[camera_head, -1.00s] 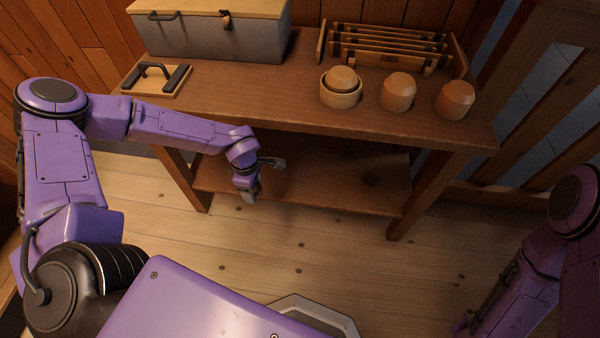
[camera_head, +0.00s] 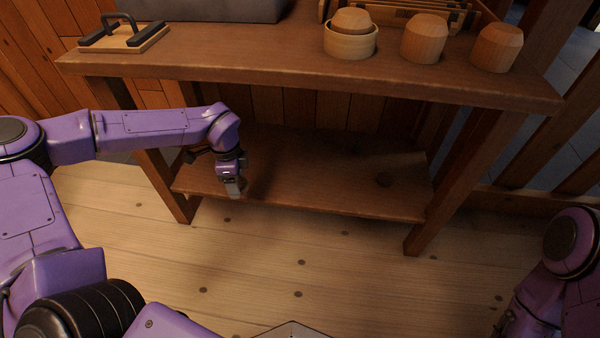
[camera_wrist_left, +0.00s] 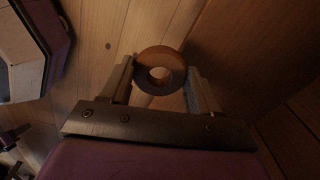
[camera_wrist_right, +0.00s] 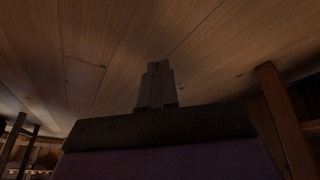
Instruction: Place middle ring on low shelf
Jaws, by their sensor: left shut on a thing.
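My left gripper (camera_head: 233,188) is at the left front edge of the low shelf (camera_head: 320,178), under the tabletop. In the left wrist view, its fingers (camera_wrist_left: 160,82) are shut on a brown wooden ring (camera_wrist_left: 161,58) with a round hole. The ring cannot be made out in the head view. The wrist view shows pale floor to the left of the ring and darker brown wood to its right. Whether the ring touches the shelf, I cannot tell. In the right wrist view, my right gripper (camera_wrist_right: 159,72) has its fingers together and empty, over plank floor.
On the tabletop (camera_head: 290,75) stand a light ring with a wooden piece inside (camera_head: 350,42), two rounded wooden blocks (camera_head: 424,40) (camera_head: 497,48), a handled board (camera_head: 123,38) and a grey box (camera_head: 215,8). Table legs (camera_head: 463,180) flank the shelf. The shelf looks clear apart from a dark spot.

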